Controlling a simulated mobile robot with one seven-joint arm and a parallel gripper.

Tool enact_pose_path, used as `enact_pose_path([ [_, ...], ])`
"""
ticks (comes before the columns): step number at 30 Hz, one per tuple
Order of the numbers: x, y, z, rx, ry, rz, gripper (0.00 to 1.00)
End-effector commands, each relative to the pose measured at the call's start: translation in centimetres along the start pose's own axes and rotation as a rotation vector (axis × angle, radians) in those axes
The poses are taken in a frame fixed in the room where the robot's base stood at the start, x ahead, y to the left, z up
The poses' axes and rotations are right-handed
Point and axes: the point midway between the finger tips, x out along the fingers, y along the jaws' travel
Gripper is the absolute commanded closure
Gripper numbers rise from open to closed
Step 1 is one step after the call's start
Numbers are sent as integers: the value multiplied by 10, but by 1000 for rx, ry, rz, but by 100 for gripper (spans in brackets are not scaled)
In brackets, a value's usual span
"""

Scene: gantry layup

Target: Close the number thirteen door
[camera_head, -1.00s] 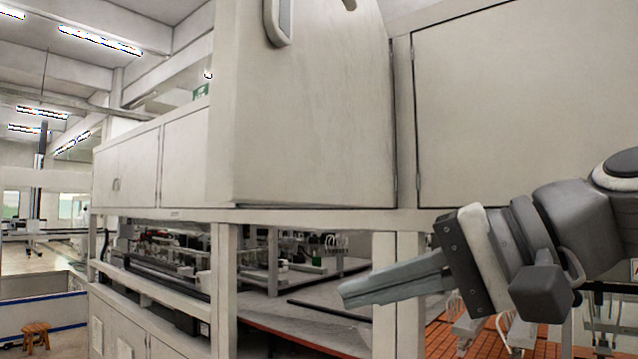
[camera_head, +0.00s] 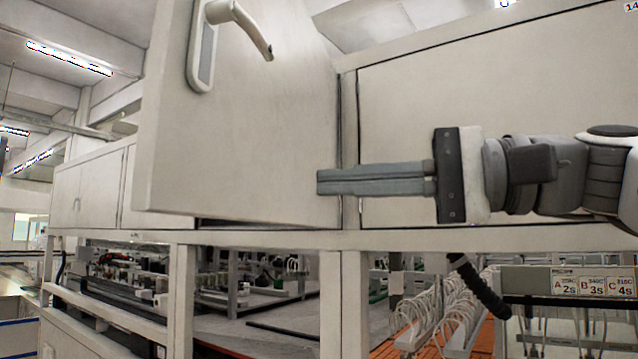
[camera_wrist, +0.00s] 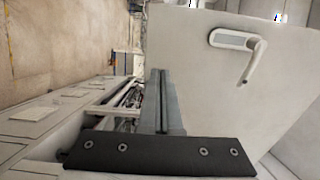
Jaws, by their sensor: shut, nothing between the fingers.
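A large pale door (camera_head: 255,130) stands swung open from the upper cabinet, with its hinge side near the cabinet's upright post. No number shows on it. Its lever handle (camera_head: 238,22) is at the upper left in the head view and also shows in the wrist view (camera_wrist: 247,58). My gripper (camera_head: 320,182) is shut and empty, pointing left. In the head view its tips overlap the door's lower right part near the hinge edge. In the wrist view the fingers (camera_wrist: 158,75) lie beside the door's edge; I cannot tell whether they touch.
A closed cabinet panel (camera_head: 500,110) is right of the post, with a partly cut-off number label (camera_head: 631,6) at the top corner. Below the cabinet frame (camera_head: 400,240) are racks of white hoses (camera_head: 455,310) and a sign panel (camera_head: 585,284).

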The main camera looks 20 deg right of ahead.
Motion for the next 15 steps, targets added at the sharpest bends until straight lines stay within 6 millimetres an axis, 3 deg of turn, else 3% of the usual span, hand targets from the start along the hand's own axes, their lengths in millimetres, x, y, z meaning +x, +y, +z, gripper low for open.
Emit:
enact_pose_path([
  [9, 69, 0, 0, 3, -2, 4, 100],
  [15, 103, 0, 0, 2, -1, 3, 100],
])
